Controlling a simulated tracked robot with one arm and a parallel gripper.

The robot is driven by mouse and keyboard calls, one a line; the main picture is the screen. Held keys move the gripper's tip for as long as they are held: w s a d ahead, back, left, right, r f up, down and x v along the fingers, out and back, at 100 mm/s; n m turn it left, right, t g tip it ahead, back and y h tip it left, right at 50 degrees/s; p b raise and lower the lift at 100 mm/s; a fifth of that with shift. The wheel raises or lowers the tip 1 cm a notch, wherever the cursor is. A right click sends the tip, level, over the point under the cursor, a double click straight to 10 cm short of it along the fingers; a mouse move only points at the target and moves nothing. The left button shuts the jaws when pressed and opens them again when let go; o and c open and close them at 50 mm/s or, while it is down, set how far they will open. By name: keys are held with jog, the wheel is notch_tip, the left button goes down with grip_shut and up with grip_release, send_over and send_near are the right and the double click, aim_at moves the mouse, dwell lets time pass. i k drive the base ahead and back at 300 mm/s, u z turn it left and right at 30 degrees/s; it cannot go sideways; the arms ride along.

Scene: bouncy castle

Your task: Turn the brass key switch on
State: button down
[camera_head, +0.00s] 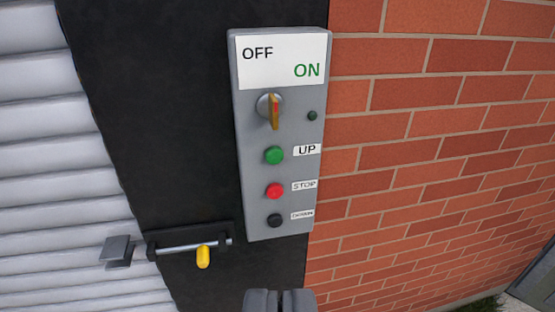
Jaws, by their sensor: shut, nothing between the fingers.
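The brass key switch (274,111) is on the upper part of a grey control box (245,205). Its brass handle stands close to vertical on a round base. A white label (283,62) above it reads OFF at the left and ON in green at the right. My gripper (280,300) shows at the bottom edge of the view, below the box. Its two dark fingers are together, with nothing held. It is apart from the switch in the picture.
Below the switch are a green UP button (274,155), a red STOP button (274,190) and a black button (275,220). A small dark indicator (312,115) is beside the switch. A bolt with a yellow handle (203,257), a shutter (45,140) and a brick wall (430,130) surround the box.

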aim_at(269, 105)
jog(key=u, duration=1.9)
jog(key=k, duration=1.1)
jog(key=z, duration=1)
jog(key=i, duration=1)
